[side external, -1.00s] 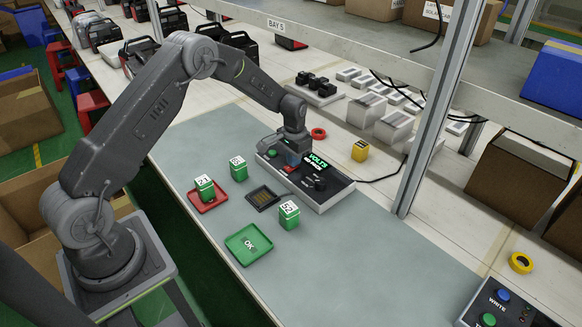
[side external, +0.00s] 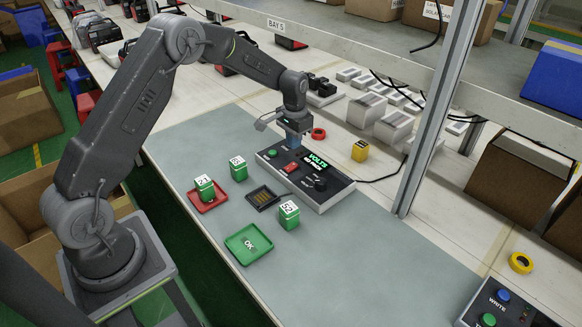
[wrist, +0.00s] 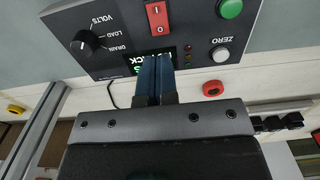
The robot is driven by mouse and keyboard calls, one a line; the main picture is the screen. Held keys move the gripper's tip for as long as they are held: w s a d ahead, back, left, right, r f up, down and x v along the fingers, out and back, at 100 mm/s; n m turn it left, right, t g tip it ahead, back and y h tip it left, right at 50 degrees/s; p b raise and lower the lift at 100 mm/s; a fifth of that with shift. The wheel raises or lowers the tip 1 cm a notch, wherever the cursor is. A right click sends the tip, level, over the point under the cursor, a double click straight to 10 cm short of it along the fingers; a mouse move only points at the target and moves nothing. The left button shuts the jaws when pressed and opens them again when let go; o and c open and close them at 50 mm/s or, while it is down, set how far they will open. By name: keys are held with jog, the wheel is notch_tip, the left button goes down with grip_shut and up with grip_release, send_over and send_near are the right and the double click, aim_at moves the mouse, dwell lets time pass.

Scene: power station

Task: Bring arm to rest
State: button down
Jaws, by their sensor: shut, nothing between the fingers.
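My gripper (side external: 293,140) is shut and empty, above the back edge of the tester box in the side view. In the wrist view its blue fingertips (wrist: 155,62) are together, in front of the tester's display. The tester box (side external: 328,193) is grey-black with a lit display, a red switch (side external: 289,168), a green button (side external: 272,153) and a knob (side external: 320,184). Its panel fills the top of the wrist view (wrist: 120,50). My arm is bent and reaches over the bench from the left.
Green numbered blocks stand near the tester: one on a red tray (side external: 208,204), one behind it (side external: 238,170), one at right (side external: 289,217). A green OK tray (side external: 265,251) and a dark slotted holder (side external: 260,199) are empty. A metal post (side external: 428,120) rises at right.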

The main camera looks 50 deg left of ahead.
jog(key=s+d+r+t, duration=0.1)
jog(key=s+d+r, duration=0.4)
jog(key=r, duration=0.4)
jog(key=s+d+r+t, duration=0.2)
jog(key=s+r, duration=0.5)
jog(key=r, duration=0.3)
jog(key=s+d+r+t, duration=0.1)
jog(key=s+d, duration=0.1)
jog(key=s, duration=0.8)
jog(key=s+d+r+t, duration=0.1)
jog(key=s+d+r, duration=0.1)
jog(key=s, duration=0.7)
jog(key=shift+s+d+t, duration=0.3)
jog(key=shift+s+d, duration=0.1)
jog(key=shift+d, duration=0.3)
jog(key=shift+r, duration=0.1)
